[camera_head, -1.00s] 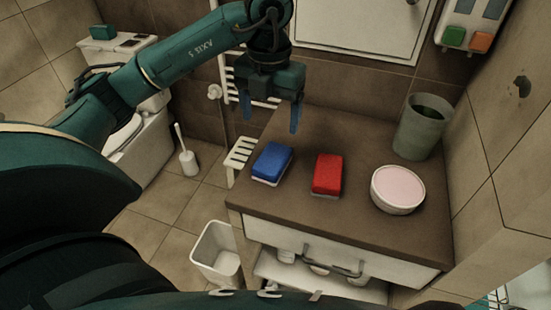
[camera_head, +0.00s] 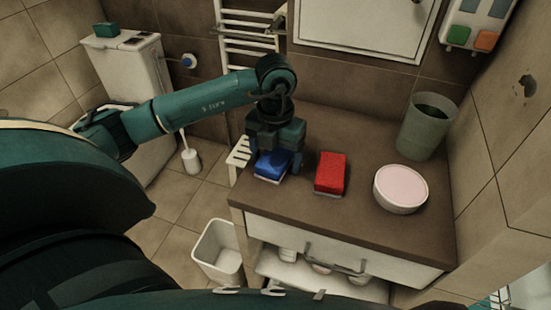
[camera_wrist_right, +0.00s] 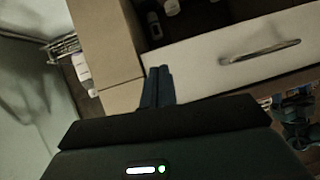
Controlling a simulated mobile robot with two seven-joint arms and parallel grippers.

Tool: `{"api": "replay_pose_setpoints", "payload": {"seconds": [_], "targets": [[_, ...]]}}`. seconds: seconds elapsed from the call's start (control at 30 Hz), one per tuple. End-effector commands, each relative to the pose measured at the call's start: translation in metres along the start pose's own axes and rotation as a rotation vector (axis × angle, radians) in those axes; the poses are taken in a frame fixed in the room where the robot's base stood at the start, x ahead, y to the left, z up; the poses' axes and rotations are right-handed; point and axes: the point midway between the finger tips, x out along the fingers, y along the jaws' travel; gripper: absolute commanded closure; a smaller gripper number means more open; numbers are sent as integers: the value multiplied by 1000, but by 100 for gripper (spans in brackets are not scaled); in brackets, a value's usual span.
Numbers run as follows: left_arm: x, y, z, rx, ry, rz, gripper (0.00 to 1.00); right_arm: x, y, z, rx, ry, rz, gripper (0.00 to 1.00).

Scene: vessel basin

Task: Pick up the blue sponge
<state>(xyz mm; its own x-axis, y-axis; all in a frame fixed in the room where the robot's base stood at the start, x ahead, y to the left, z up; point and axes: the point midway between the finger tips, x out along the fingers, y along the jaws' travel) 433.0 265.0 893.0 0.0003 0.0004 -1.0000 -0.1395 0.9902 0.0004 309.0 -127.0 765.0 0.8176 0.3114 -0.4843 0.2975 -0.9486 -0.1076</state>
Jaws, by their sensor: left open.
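The blue sponge (camera_head: 268,168), with a pale underside, lies on the brown countertop (camera_head: 350,228) near its left end. My left gripper (camera_head: 276,163) is open and low over it, pointing down, with one finger at each side of the sponge. The gripper body hides the sponge's far part, and I cannot tell whether the fingers touch it. My right gripper (camera_wrist_right: 159,72) shows only in the right wrist view, its fingers together and nothing between them, in front of a white drawer front.
A red sponge (camera_head: 330,174) lies just right of the blue one. Further right are a round white container with a pinkish top (camera_head: 400,190) and a grey-green bin (camera_head: 426,127). A white waste bin (camera_head: 218,252) stands on the floor. The counter's front middle is clear.

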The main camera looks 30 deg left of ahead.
Motion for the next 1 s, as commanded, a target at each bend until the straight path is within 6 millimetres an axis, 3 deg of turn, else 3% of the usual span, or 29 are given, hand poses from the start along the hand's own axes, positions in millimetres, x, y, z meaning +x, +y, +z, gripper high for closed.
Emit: {"api": "replay_pose_setpoints", "payload": {"seconds": [0.13,0.77,1.0], "targets": [[0,0,0,0,0,0,23,0,0,0,0,0,0,100],[-1,0,0,-1,0,-1,73,0,-1,-1,-1,3,-2,100],[-7,0,1,-1,-2,-2,73,0,-1,-3,-1,6,-3,100]]}}
